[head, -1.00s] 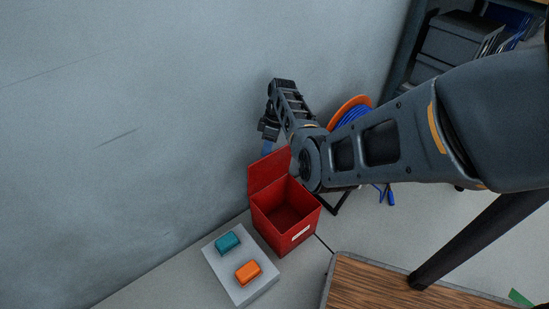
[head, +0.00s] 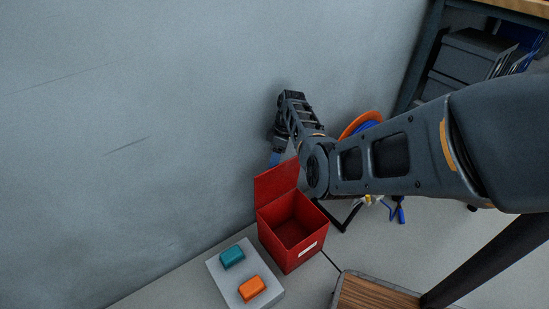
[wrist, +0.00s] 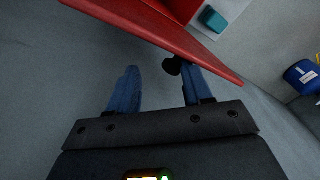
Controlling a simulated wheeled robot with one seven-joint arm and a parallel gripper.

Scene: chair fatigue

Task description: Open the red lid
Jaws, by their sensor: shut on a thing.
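The red box (head: 292,247) stands on the floor near the wall, its inside showing. Its red lid (head: 277,182) is raised, standing upright at the box's wall side. In the wrist view the lid (wrist: 150,25) crosses the top as a slanted red panel, with a black knob (wrist: 172,66) on its near face.
A grey panel (head: 226,288) with a teal button (head: 232,258) and an orange button (head: 252,289) lies left of the box. An orange reel with blue cable (head: 362,124) is behind my arm. A wooden-topped piece (head: 375,293) stands at the lower right. The wall is close.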

